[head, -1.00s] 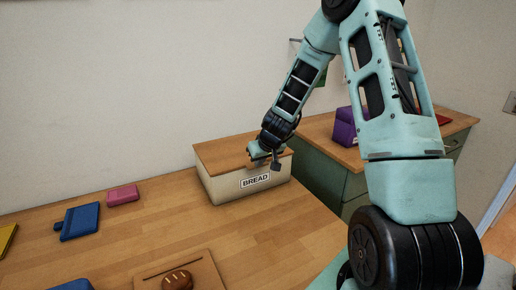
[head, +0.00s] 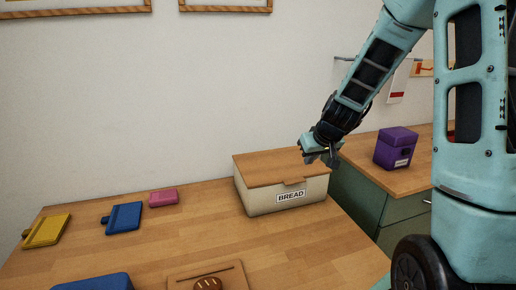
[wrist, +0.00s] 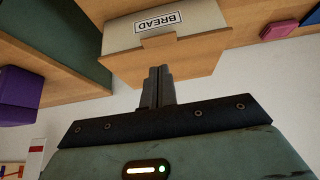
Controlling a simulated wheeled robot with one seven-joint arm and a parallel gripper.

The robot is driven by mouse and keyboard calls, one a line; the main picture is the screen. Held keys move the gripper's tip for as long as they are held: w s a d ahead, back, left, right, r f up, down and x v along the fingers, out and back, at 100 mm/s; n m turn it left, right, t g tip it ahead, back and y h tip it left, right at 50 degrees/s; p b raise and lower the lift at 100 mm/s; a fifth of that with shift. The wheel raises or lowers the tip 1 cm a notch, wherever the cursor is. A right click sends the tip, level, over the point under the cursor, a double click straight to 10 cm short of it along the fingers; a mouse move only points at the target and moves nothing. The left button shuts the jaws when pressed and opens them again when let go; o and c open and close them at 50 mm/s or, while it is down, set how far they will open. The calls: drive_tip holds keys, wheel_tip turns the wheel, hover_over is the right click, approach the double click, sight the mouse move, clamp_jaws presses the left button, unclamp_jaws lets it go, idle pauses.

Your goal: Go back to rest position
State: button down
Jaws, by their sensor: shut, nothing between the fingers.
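My gripper (head: 322,160) hangs in the air above and beside the right end of the bread box in the head view, apart from it as far as I can tell. In the wrist view my gripper (wrist: 158,72) has its two fingers pressed together with nothing between them. The cream bread box (head: 285,199), labelled BREAD, stands on the wooden counter with its wooden lid (head: 268,166) closed. The bread box also shows upside down in the wrist view (wrist: 190,24), beyond the fingertips.
A purple box (head: 394,150) stands on the separate counter at right. Blue (head: 124,217), yellow (head: 46,231) and pink (head: 163,198) items lie on the left of the wooden counter (head: 190,235). The counter's middle is clear.

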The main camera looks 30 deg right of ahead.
drive_tip(key=s+a+n+g+y, duration=0.1)
drive_tip(key=s+a+n+y, duration=0.15)
drive_tip(key=a, duration=0.95)
drive_tip(key=s+a+n+g+y, duration=0.2)
drive_tip(key=s+a+n, duration=0.1)
drive_tip(key=a, duration=1)
drive_tip(key=s+a+n+g, duration=0.1)
drive_tip(key=s+a, duration=0.2)
drive_tip(key=s, duration=0.3)
drive_tip(key=s+a+r+n+g+h, duration=0.1)
drive_tip(key=s+a+n, duration=0.1)
drive_tip(key=s+a, duration=0.2)
drive_tip(key=s+a+n+g+h, duration=0.1)
drive_tip(key=s+a, duration=0.3)
drive_tip(key=s, duration=0.6)
drive_tip(key=shift+r+n, duration=0.15)
drive_tip(key=shift+n, duration=0.3)
